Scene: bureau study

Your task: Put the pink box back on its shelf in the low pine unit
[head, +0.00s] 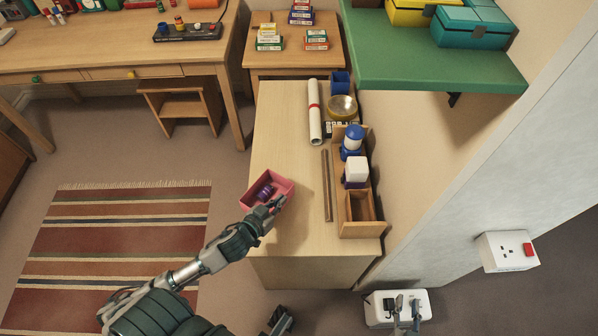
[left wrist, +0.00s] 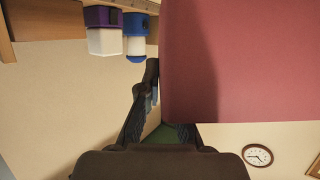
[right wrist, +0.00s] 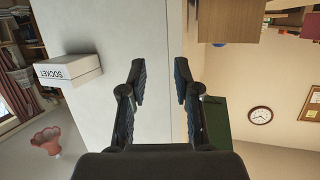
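The pink box (head: 284,183) is open-topped with a purple item (head: 265,192) inside. In the head view it overlaps the left edge of the pale pine unit's top (head: 288,128); I cannot tell whether it rests there or hangs above. My left gripper (head: 274,206) is at the box's near right corner. In the left wrist view the pink box (left wrist: 240,60) fills the upper right, with one finger beside its wall and the other mostly hidden behind it. The unit's shelves are hidden.
On the unit top stand a white roll (head: 314,112), a brown strip (head: 327,185) and a wooden organiser (head: 360,228) with bottles. A green shelf (head: 430,65) overhangs at right. A white socket strip (head: 378,318) lies by the wall. Left of the unit, the rug (head: 120,240) is clear.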

